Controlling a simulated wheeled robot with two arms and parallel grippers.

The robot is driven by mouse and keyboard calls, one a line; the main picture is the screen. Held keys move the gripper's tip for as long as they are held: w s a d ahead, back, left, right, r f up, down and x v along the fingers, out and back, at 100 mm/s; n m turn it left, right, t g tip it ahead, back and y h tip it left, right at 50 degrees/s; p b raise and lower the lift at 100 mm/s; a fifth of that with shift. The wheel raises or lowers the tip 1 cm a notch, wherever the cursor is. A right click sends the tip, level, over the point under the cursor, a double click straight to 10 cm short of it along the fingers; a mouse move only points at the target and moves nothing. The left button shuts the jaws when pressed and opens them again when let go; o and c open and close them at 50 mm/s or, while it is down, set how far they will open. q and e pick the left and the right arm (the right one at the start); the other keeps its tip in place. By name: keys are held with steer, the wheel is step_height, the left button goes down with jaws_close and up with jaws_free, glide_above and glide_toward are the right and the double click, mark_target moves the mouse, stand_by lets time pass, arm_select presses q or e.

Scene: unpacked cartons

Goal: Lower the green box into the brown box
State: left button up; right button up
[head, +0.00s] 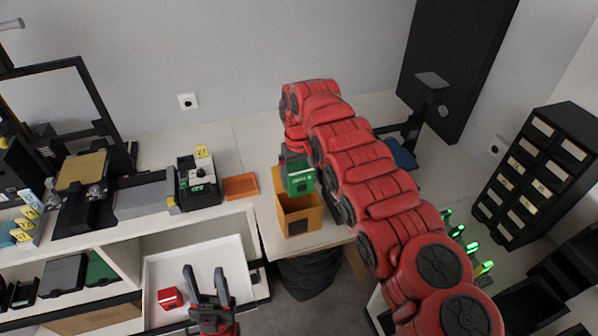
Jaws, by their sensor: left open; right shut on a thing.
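The green box (300,180) is in the head view just right of centre, over the open top of the brown box (300,222). The brown box stands on the table near its front edge, with a dark patch on its front. My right gripper (293,156) points down and is shut on the green box; its fingers are mostly hidden by the box and my red arm. Whether the green box's bottom is below the brown box's rim is hard to tell. My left gripper (207,285) is open and empty, above the white drawer tray at the lower left.
A small red box (170,298) lies in the white tray (152,276). An orange tray (241,187) lies flat left of the brown box. A small black and white machine (197,181) stands further left. A black drawer cabinet (536,170) stands at the right.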

step_height(320, 180, down, 3)
steer(key=shift+w+f, duration=0.1)
steer(key=shift+w, duration=0.05)
steer(key=shift+r+p, duration=0.3)
steer(key=shift+f, duration=0.15)
steer(key=shift+f, duration=0.1)
steer(key=shift+f+b, duration=2.65)
steer(key=shift+f, duration=0.75)
steer(key=o, duration=1.2)
steer(key=shift+c, duration=0.2)
